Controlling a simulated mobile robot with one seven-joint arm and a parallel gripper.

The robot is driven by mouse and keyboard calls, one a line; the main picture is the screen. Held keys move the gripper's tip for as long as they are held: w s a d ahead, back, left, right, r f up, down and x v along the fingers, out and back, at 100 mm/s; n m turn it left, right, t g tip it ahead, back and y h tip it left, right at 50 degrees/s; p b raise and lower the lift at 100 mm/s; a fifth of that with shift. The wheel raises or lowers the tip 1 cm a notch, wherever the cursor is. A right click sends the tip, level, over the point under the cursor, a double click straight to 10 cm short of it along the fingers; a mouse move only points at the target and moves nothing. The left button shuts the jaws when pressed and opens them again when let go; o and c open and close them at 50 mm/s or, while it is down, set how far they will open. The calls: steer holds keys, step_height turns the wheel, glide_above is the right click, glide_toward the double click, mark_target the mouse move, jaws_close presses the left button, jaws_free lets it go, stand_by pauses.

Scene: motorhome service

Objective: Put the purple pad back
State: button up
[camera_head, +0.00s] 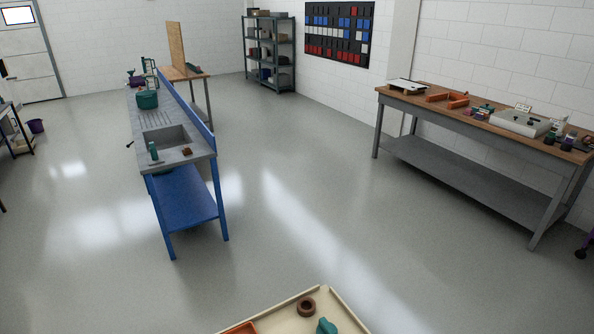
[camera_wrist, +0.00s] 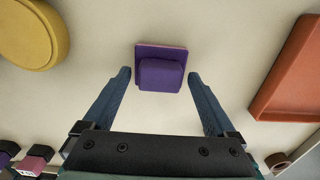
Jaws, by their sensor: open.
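The purple pad (camera_wrist: 160,70) shows in the wrist view, a square purple plate with a thicker purple block on it. It lies on a cream surface (camera_wrist: 215,30). My gripper (camera_wrist: 159,75) is open, with one blue finger to the left of the pad and one to the right. Clear gaps show between the fingertips and the pad. I cannot tell how high the fingers are above the surface. The pad cannot be made out in the head view.
In the wrist view a yellow round thing (camera_wrist: 35,32) lies left and an orange tray (camera_wrist: 295,75) right. A brown ring (camera_wrist: 277,161) is lower right, a pink block (camera_wrist: 32,162) lower left. In the head view a blue-framed sink bench (camera_head: 187,215) and a wooden-topped workbench (camera_head: 470,115) stand across open floor.

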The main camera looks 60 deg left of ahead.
step_height(320, 180, up, 12)
steer(key=w+a+r+t+y, duration=0.25)
steer(key=w+r+t, duration=0.45)
steer(key=w+r, duration=0.9)
steer(key=w+d+r+t+y, duration=0.1)
steer(key=w+d+r+t, duration=0.2)
steer(key=r, duration=0.4)
steer(key=w+d+r+t, duration=0.1)
steer(key=w+r+t, duration=0.1)
steer(key=w+r, duration=0.4)
steer(key=d+r+t, duration=0.4)
steer(key=d+r, duration=0.1)
steer(key=r, duration=0.7)
steer(key=d+r+t, duration=0.4)
steer(key=r, duration=0.8)
steer(key=s+d+r+t+h, duration=0.2)
steer(key=s+d+r+t, duration=0.1)
steer(key=r, duration=0.5)
steer(key=s+d+r+t+h, duration=0.2)
steer(key=s+d+r+t, duration=0.2)
steer(key=s+r, duration=0.3)
steer(key=shift+s+d+r+n, duration=0.35)
steer(key=shift+s+r+n, duration=0.05)
steer(key=shift+r, duration=0.45)
